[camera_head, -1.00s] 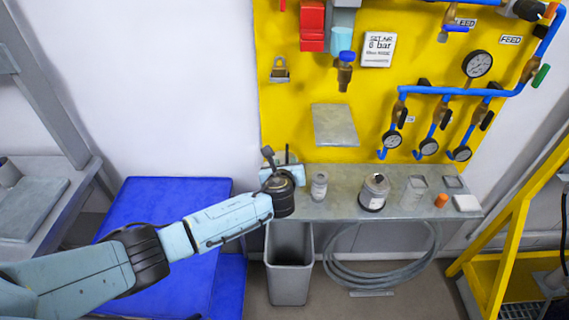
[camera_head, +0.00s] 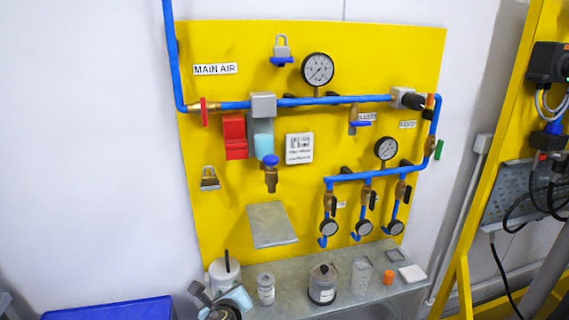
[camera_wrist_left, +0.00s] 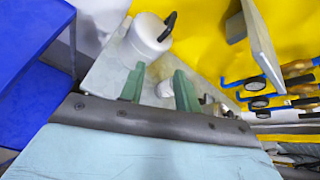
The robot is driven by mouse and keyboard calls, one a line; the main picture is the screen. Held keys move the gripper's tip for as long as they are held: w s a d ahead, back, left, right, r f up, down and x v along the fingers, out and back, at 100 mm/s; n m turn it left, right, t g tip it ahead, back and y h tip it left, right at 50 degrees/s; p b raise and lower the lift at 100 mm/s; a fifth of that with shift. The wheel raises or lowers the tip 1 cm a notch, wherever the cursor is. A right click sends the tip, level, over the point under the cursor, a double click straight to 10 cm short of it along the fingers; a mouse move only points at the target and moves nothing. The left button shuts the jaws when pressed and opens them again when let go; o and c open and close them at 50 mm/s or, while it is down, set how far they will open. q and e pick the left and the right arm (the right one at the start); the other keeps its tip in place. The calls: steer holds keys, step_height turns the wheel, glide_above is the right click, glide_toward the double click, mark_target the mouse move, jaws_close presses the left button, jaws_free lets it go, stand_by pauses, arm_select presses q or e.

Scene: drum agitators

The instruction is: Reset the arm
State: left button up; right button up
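My left gripper (camera_head: 232,298) is at the bottom of the head view, at the left end of the grey bench shelf (camera_head: 290,290). In the left wrist view its two green fingers (camera_wrist_left: 159,88) stand apart, with no object clearly held between them. A white canister with a black handle (camera_head: 225,275) stands just behind the gripper; it also shows beyond the fingers in the wrist view (camera_wrist_left: 146,38). Most of my left arm is outside the head view. My right arm and gripper are not in view.
On the shelf stand a small grey jar (camera_head: 266,288), a larger dark-lidded jar (camera_head: 323,284), a clear beaker (camera_head: 361,275) and an orange piece (camera_head: 388,277). The yellow panel (camera_head: 225,120) behind carries blue pipes and gauges. A blue surface (camera_head: 110,309) lies at lower left.

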arm_select(q)
steer(key=s+f+n+g+h, duration=0.25)
steer(key=s+n+g, duration=0.25)
steer(key=s+n, duration=1.1)
steer(key=s+a+r+n+g, duration=0.15)
steer(key=s+n, duration=0.35)
steer(key=s, duration=0.5)
steer(key=s+a+r+n+g, duration=0.1)
steer(key=s+a+n+g, duration=0.15)
steer(key=s+n, duration=0.45)
steer(key=s+f+m+b, duration=0.25)
steer(key=f+b, duration=0.65)
steer(key=f, duration=2.2)
steer(key=s+a+f+g+b, duration=0.1)
steer(key=s+f+b, duration=0.3)
steer(key=s+f, duration=0.5)
steer(key=s+a+f+g+b, duration=0.1)
steer(key=s+f+b, duration=0.3)
steer(key=s+f, duration=0.5)
steer(key=shift+a+f, duration=0.9)
steer(key=shift+f, duration=2.55)
steer(key=shift+w, duration=0.1)
